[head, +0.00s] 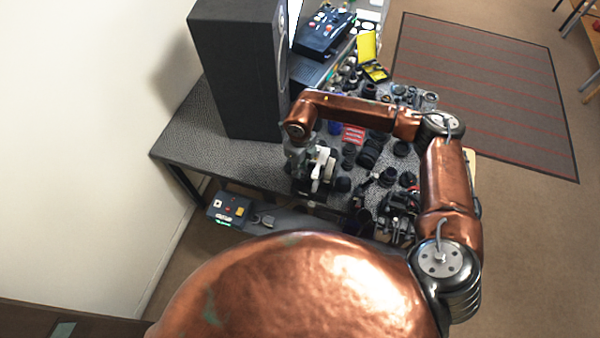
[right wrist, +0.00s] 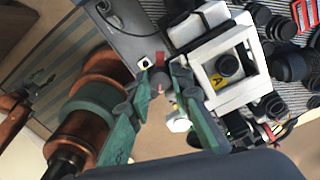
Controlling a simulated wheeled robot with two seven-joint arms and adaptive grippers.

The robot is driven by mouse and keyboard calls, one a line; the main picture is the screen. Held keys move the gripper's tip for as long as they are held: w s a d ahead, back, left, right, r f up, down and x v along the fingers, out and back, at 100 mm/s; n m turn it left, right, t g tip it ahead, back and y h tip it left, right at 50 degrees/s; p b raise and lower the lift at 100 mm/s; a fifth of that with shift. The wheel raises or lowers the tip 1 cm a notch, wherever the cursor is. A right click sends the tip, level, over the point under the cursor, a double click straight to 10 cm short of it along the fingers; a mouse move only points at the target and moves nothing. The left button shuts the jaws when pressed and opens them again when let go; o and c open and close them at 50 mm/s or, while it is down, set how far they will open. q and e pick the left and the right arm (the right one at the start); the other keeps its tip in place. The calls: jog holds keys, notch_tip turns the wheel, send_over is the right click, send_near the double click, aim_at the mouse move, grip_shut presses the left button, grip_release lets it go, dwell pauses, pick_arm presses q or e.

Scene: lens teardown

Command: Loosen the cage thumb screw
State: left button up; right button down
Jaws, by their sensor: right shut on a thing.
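The white cage (right wrist: 212,82) stands in the upper middle of the right wrist view, with a dark lens (right wrist: 228,65) inside its frame. It also shows in the head view as a small white form (head: 320,165) on the table. My right gripper (right wrist: 161,75) has its green fingers closed on a small dark knob (right wrist: 158,82), which looks like the cage thumb screw, beside the cage. The fingers partly cover it, so its thread and seat are hidden. In the head view my right gripper (head: 303,165) is small and partly merges with the cage. My left gripper is not visible.
A tall black speaker (head: 235,65) stands on the patterned table (head: 185,135), left of the arm. Many dark lens parts (head: 370,150) crowd the tabletop, with a red box (head: 354,134) and an open yellow case (head: 368,48) behind. A control box (head: 229,209) sits lower, near the front.

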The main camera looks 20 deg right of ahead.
jog(key=n+b, duration=0.4)
jog(key=shift+w+f, duration=0.1)
jog(key=shift+r+n+b, duration=0.2)
jog(key=shift+n+b, duration=1)
jog(key=c, duration=2)
grip_release()
notch_tip(320, 180, up, 12)
